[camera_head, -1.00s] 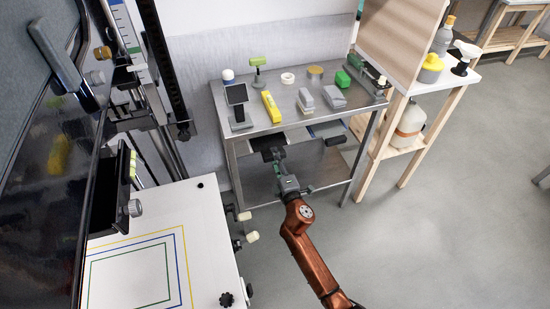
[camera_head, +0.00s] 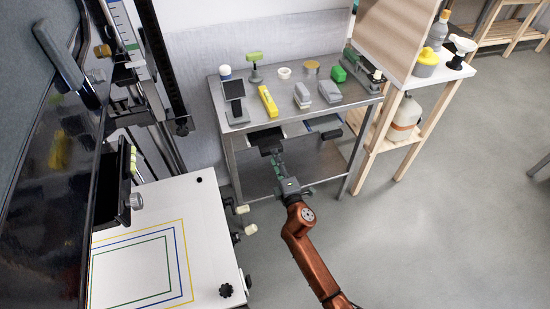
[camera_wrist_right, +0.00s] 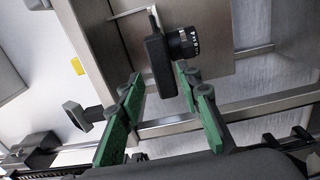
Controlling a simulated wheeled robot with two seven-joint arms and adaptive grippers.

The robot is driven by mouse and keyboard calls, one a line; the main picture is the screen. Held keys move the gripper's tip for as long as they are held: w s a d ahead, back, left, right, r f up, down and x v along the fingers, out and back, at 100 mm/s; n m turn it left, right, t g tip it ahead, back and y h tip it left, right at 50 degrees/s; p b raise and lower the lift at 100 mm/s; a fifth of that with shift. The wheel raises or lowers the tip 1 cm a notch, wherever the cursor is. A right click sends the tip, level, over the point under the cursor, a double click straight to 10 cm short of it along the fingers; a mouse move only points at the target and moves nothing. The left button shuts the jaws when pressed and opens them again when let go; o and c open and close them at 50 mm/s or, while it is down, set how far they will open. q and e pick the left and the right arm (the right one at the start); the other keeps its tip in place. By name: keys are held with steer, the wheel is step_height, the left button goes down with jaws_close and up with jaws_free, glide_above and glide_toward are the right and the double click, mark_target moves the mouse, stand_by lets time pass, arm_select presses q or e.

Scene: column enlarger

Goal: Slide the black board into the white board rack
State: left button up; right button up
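I cannot make out a black board or a white board rack for certain in either view. In the right wrist view the two green fingers (camera_wrist_right: 160,95) stand apart. A black block with a ridged round end (camera_wrist_right: 160,65) shows between and beyond their tips; I cannot tell whether they touch it. My left gripper is not in view.
The steel table (camera_head: 295,112) carries a yellow block (camera_head: 268,101), a black-screened stand (camera_head: 235,100) and several small items. The white easel board (camera_head: 215,240) with coloured frames stands at left. A wooden shelf (camera_head: 425,120) stands right. Open floor lies in front.

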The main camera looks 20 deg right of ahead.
steer(key=shift+s+p, duration=0.3)
steer(key=shift+s, duration=1.1)
